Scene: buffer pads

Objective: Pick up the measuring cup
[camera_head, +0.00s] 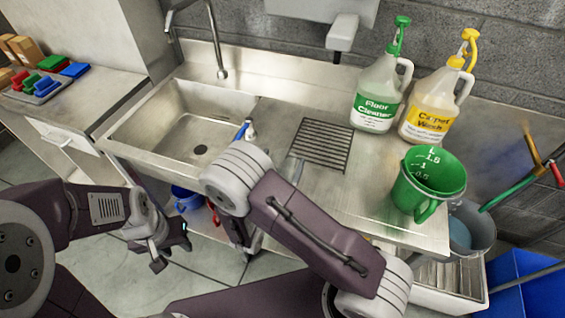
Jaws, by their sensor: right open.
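The measuring cup (432,168) is a green translucent jug with white volume marks. It stands upright on the right end of the steel counter (340,200), near the front corner, with its handle toward the front. My left gripper (168,256) hangs low in front of the sink, well left of the cup and over the floor. The gap between its fingers is not clear. My right arm crosses the middle of the view, left of the cup. Its wrist hides most of the right gripper, which is open and apart from the cup.
A floor cleaner jug (379,95) and a carpet wash jug (436,103) stand behind the cup. A grey bucket (480,232) is right of the counter's edge. The sink (178,122) is at left. A drain grate (321,145) lies between sink and cup.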

